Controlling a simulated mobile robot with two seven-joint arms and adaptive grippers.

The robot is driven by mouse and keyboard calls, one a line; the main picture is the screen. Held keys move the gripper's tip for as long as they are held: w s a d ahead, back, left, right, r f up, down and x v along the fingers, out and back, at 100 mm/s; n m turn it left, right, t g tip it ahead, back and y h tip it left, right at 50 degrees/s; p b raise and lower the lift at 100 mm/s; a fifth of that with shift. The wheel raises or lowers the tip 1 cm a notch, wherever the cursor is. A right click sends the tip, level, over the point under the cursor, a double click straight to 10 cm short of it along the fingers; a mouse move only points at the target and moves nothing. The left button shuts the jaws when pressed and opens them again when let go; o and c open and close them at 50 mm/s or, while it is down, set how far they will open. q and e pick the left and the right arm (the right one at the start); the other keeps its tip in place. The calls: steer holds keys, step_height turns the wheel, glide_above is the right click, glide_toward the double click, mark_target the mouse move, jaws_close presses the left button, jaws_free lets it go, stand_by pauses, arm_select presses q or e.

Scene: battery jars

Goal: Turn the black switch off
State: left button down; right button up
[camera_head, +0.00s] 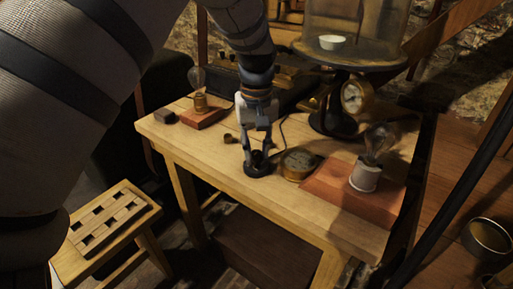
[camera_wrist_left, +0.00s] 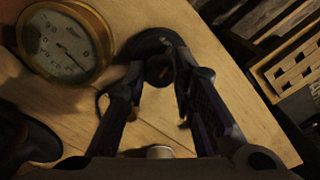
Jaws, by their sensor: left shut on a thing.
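The black switch (camera_head: 257,170) is a small round black base with a knob, standing on the wooden table near its front edge. It also shows in the left wrist view (camera_wrist_left: 150,40), partly covered by the fingertips. My left gripper (camera_head: 257,155) comes down from above, and its fingers are shut on the switch's knob. In the left wrist view the fingertips (camera_wrist_left: 160,72) lie on both sides of the knob. Whether the switch is on or off cannot be told. My right gripper is not in view.
A round brass dial (camera_head: 299,163) lies just right of the switch. A bulb in a white socket (camera_head: 365,176) stands on a red-brown board at right. A scale with a glass jar (camera_head: 357,96) stands behind. A slatted stool (camera_head: 112,222) is at lower left.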

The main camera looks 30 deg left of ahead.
mark_target(257, 152)
arm_select(q)
steer(key=n, duration=0.6)
steer(key=shift+n, duration=0.4)
stand_by(0.4)
steer(key=c, duration=1.3)
jaws_free()
steer(key=shift+c, duration=0.2)
step_height(257, 152, up, 12)
